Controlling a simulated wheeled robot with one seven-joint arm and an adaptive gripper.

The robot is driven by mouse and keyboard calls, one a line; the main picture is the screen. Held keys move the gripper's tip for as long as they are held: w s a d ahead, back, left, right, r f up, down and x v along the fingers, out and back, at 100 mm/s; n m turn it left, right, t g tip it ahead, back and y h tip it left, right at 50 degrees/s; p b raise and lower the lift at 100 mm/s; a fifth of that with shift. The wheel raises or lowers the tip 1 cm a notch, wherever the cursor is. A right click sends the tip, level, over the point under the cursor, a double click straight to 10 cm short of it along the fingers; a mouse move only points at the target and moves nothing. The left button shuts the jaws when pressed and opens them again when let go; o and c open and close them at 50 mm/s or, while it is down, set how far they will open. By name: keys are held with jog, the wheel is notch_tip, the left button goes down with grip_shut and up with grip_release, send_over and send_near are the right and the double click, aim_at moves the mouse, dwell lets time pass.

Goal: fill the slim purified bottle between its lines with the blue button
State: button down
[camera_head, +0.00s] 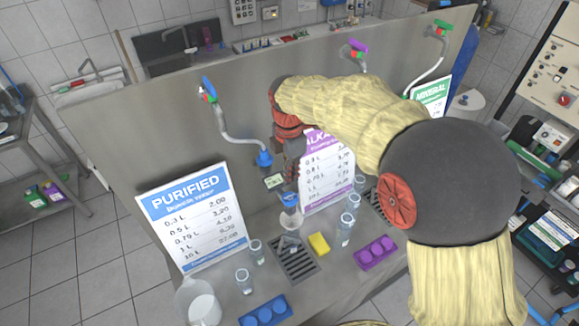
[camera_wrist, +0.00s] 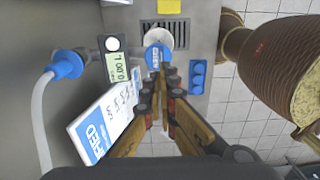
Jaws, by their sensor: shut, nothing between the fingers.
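My gripper (camera_wrist: 160,97) is shut and empty in the wrist view, its tips just below a pale round piece (camera_wrist: 159,34) with a blue front (camera_wrist: 156,56). In the head view my arm partly hides it, beside the purified station. A blue piece (camera_head: 289,198) sits below the small display (camera_head: 275,182), above a pale cup-like piece (camera_head: 290,221); I cannot tell whether it is the blue button. The blue spout (camera_head: 264,159) hangs near the display. Two small clear bottles (camera_head: 256,252) (camera_head: 244,281) stand by the purified sign (camera_head: 195,215); their fill lines are too small to see.
A drain grate (camera_head: 297,264) lies in the counter, with a yellow sponge (camera_head: 319,244) beside it. A blue tray (camera_head: 266,311) and a purple tray (camera_head: 376,253) lie in front. A large jug (camera_head: 203,308) stands left. Several bottles (camera_head: 344,229) stand right.

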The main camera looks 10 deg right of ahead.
aim_at(290, 199)
notch_tip(290, 199, down, 8)
jog(key=shift+f+p, duration=0.2)
jog(key=shift+p, duration=0.4)
jog(key=shift+f, duration=0.15)
jog(key=shift+f+b, duration=0.6)
jog(key=shift+f, duration=0.2)
dwell(6.1)
